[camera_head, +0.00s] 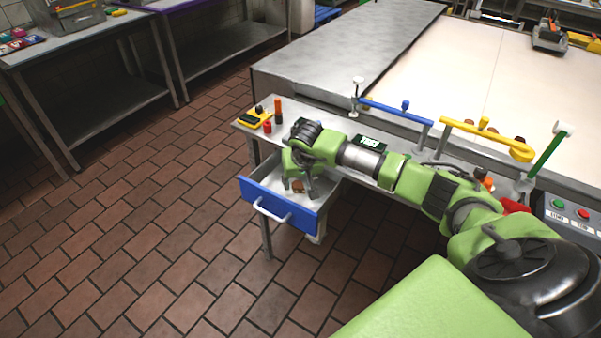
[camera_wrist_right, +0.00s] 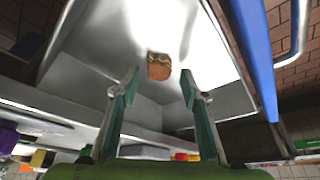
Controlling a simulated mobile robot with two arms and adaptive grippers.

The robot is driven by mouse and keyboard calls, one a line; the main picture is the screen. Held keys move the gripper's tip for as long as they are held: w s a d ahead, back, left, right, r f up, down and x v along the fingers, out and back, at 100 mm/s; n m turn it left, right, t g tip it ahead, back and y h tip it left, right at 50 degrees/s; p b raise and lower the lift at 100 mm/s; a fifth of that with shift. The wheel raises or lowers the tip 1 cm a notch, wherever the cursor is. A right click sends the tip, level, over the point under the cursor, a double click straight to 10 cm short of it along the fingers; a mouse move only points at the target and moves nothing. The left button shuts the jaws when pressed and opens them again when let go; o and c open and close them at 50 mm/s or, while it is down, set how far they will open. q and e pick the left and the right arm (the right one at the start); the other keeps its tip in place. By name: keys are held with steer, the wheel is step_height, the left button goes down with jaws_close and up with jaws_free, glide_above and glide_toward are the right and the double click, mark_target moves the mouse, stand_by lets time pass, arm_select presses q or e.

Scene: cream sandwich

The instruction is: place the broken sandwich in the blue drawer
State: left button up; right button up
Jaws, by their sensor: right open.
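The blue drawer (camera_head: 272,205) is pulled open below the metal table, and its blue front also shows in the right wrist view (camera_wrist_right: 254,50). The small brown sandwich (camera_head: 297,186) lies on the drawer's grey floor; in the right wrist view the sandwich (camera_wrist_right: 159,68) is apart from both fingers. Whether it is broken is too small to tell. My right gripper (camera_head: 298,192) points down into the drawer with its fingers spread around the sandwich's place. In the right wrist view my right gripper (camera_wrist_right: 158,82) is open and empty. My left gripper is not in view.
A yellow tray (camera_head: 254,118) with small items stands at the table's left end. Blue (camera_head: 395,110) and yellow (camera_head: 485,137) bars run along the conveyor's edge. A control box (camera_head: 570,212) is at right. The tiled floor left of the drawer is clear.

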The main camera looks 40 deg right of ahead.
steer(key=b+v, duration=0.1)
steer(key=v, duration=1)
steer(key=shift+s+f, duration=0.15)
